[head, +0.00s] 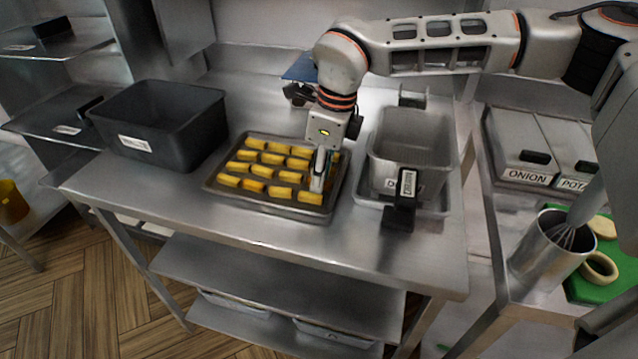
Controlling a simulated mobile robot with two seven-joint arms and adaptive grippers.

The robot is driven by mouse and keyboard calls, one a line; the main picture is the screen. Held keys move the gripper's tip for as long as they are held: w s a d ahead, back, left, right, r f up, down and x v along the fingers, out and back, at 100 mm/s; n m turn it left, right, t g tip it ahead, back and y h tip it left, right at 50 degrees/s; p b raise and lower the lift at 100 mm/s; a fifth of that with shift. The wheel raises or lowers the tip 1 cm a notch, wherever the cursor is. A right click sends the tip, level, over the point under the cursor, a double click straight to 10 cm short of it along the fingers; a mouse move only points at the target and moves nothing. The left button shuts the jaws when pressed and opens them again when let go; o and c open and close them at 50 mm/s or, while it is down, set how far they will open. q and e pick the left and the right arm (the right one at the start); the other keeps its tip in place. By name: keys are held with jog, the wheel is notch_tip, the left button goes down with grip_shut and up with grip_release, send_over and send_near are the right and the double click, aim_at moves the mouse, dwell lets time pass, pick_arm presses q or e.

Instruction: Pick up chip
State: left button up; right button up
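Several yellow chips (253,186) lie in rows on a shallow metal tray (268,208) in the middle of the steel table. My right gripper (318,186) points down over the right side of the tray, with its fingertips close to the chips there. The gripper and wrist hide some chips at the tray's right side. The fingers appear close together from this angle, and I cannot tell whether a chip is between them. My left gripper is not in view.
A black bin (163,122) stands left of the tray. A deep steel container (412,150) with a dark handle (400,215) in front stands right of it. Further right are lidded containers (527,158) and a steel pot (545,255) with a whisk.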

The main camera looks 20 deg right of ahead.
jog(key=shift+c, duration=0.3)
jog(key=c, duration=0.4)
jog(key=shift+r, duration=0.15)
notch_tip(320, 180, up, 20)
jog(key=shift+f+p, duration=0.1)
jog(key=shift+p, duration=1)
